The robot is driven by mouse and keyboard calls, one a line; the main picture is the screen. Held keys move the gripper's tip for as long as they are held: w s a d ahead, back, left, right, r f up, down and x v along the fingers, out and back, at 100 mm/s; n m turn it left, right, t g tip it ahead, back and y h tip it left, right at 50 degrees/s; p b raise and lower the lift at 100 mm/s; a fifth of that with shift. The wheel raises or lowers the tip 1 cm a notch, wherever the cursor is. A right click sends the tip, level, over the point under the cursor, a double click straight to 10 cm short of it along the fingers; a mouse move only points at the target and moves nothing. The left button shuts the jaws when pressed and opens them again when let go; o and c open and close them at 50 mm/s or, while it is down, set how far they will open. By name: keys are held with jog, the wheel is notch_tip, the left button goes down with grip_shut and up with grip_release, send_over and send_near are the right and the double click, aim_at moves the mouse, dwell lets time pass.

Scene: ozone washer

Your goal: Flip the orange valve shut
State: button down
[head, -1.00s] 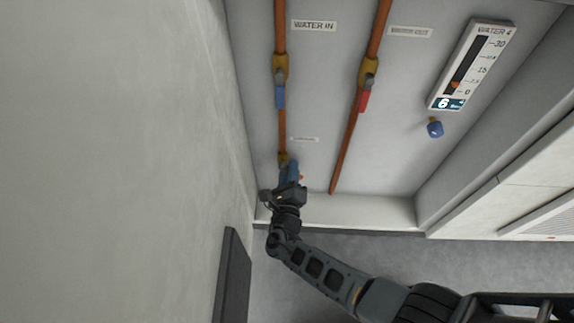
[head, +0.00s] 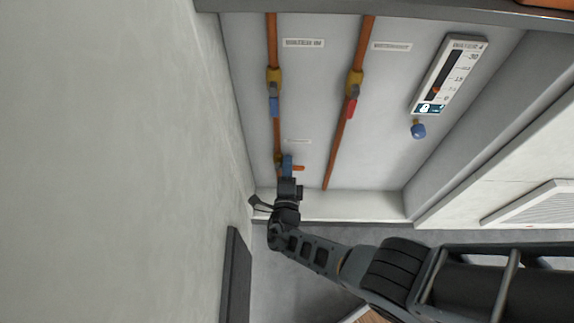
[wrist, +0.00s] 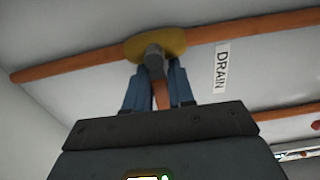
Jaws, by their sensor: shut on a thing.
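The orange valve handle (head: 299,168) is low on the left pipe in the head view and sticks out to the right past my fingers. In the wrist view the orange handle (wrist: 161,95) hangs from a grey stem on the yellow valve body (wrist: 172,43). My gripper (head: 287,162) has blue fingers, one on each side of the handle. In the wrist view my gripper (wrist: 160,85) is shut on the handle, and its dark body hides the handle's lower end.
A DRAIN label (wrist: 221,66) is beside the valve. Above it on the same pipe is a blue-handled valve (head: 274,105). A red-handled valve (head: 351,107) is on the pipe to the right. A gauge (head: 448,75) and blue knob (head: 418,130) are farther right. A plain wall (head: 110,150) is close on the left.

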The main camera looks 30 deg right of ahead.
dwell(0.4)
jog(key=c, duration=1)
grip_release()
jog(key=shift+c, duration=0.2)
jog(key=p+v, duration=0.2)
jog(key=v, duration=0.6)
